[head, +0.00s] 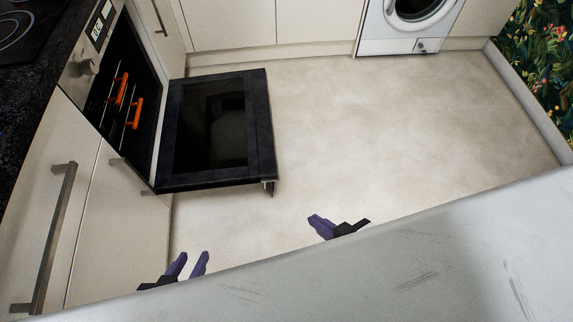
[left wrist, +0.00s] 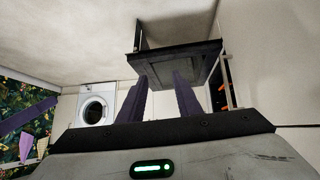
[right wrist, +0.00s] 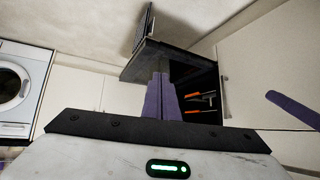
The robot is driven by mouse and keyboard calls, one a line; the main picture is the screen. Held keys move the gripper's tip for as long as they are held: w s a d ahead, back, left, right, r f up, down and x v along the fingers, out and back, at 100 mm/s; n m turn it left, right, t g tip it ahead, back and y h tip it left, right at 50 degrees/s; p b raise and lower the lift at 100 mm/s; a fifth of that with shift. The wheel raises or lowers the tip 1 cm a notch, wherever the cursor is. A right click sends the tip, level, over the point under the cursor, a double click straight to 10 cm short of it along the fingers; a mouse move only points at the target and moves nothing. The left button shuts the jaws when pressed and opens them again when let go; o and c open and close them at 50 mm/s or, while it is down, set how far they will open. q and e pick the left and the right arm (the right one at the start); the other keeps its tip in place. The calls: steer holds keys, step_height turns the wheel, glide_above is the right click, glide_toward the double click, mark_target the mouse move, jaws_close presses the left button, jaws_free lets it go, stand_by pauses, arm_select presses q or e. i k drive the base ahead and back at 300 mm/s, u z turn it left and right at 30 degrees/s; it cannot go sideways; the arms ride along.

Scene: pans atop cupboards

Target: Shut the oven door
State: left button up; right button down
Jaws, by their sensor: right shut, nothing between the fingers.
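The oven door (head: 262,130) is black with a dark glass pane and hangs wide open, folded down and out over the floor. The oven (head: 118,95) is at the left, its dark inside showing orange-handled racks. My left gripper (head: 190,264) is open and empty, low in front of the door and apart from it. My right gripper (head: 316,222) is shut and empty, to the right of and nearer than the door's outer corner, not touching it. The door also shows beyond the fingers in the left wrist view (left wrist: 185,62) and in the right wrist view (right wrist: 150,60).
Cream cupboards with a long bar handle (head: 55,240) stand at the near left. A washing machine (head: 408,25) is at the back. The beige floor (head: 390,125) right of the door is clear. A dark hob (head: 22,35) is at the top left.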

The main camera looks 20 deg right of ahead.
mark_target(217, 131)
steer(key=z, duration=0.55)
steer(key=i, duration=1.05)
steer(key=u, duration=0.8)
